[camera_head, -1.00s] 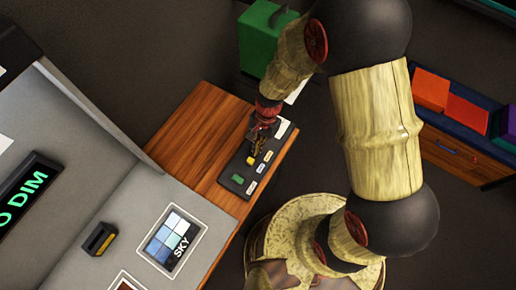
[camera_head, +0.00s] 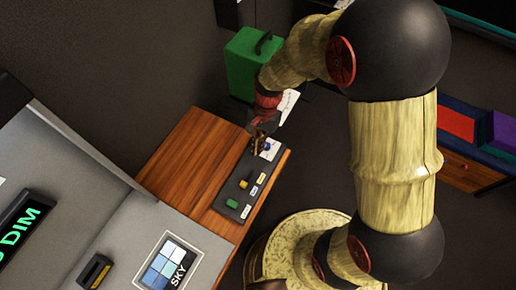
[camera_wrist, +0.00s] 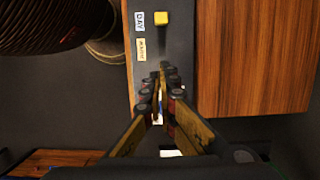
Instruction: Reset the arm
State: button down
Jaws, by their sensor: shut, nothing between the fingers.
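My gripper (camera_head: 257,147) is shut and empty, pointing down at the far end of a narrow dark control strip (camera_head: 224,196). In the wrist view its fingertips (camera_wrist: 160,78) are together above the strip (camera_wrist: 178,38). A small blue piece (camera_head: 267,146) shows beside the fingertips; whether they touch it I cannot tell. A yellow piece (camera_head: 244,184) and a green piece (camera_head: 232,203) sit farther along the strip, clear of my gripper. The yellow piece also shows in the wrist view (camera_wrist: 161,18), near a label reading DAY (camera_wrist: 140,21). The fingers hide part of the strip.
The strip lies on a brown wooden top (camera_head: 188,158). A grey console (camera_head: 75,170) with a green-lettered display (camera_head: 24,227) and a SKY panel (camera_head: 168,264) stands left. A green case (camera_head: 250,62) is behind, and a wooden cabinet (camera_head: 463,172) at right.

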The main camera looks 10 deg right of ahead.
dwell(0.5)
jog(key=s+d+r+n+t+b, duration=0.3)
jog(key=s+d+r+t+b, duration=0.1)
jog(key=r, duration=0.5)
jog(key=s+d+r+n+t+h+b, duration=0.1)
jog(key=s+d+r+n+t+b, duration=0.2)
jog(key=s+d+r, duration=0.4)
notch_tip(320, 180, up, 2)
jog(key=shift+s+d+r+n+t+h+b, duration=0.15)
jog(key=shift+s+d+n+t+h+b, duration=0.2)
jog(key=shift+n+b, duration=0.6)
jog(key=shift+a, duration=0.1)
jog(key=shift+w, duration=0.1)
dwell(0.5)
